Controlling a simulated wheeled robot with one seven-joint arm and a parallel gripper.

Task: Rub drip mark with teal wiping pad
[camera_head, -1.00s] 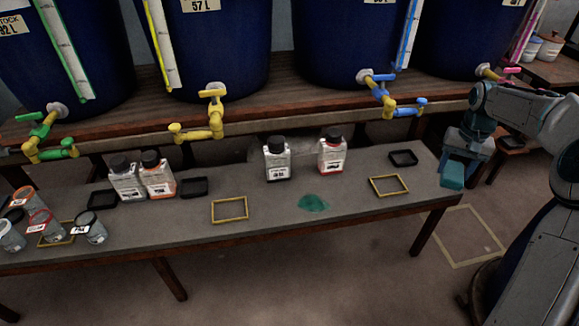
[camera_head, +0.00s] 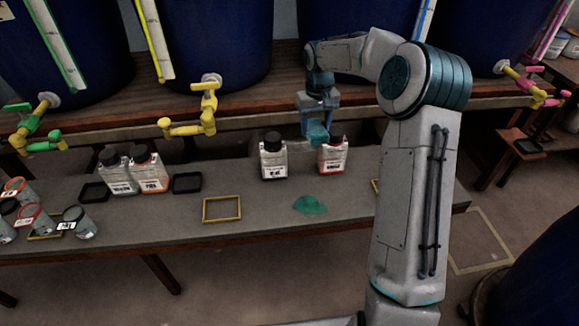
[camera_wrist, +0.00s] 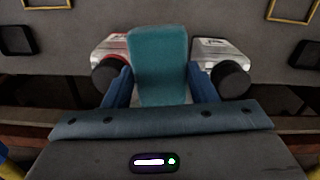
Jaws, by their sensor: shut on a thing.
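The drip mark (camera_head: 309,205) is a teal-green patch on the grey bench, in front of the two bottles in the head view. The teal wiping pad (camera_head: 317,132) is held by my gripper (camera_head: 318,120), above the back of the bench near the red-labelled bottle. In the wrist view the pad (camera_wrist: 158,62) sits between the blue fingers of my gripper (camera_wrist: 160,88), which are shut on it. The drip mark does not show in the wrist view. The pad is apart from the mark.
A white bottle (camera_head: 273,158) and a red-labelled bottle (camera_head: 333,156) stand close below the pad. A yellow frame (camera_head: 222,209) lies left of the mark. More bottles (camera_head: 151,172) and cups (camera_head: 79,221) stand at left. Blue vats (camera_head: 214,50) with taps line the back.

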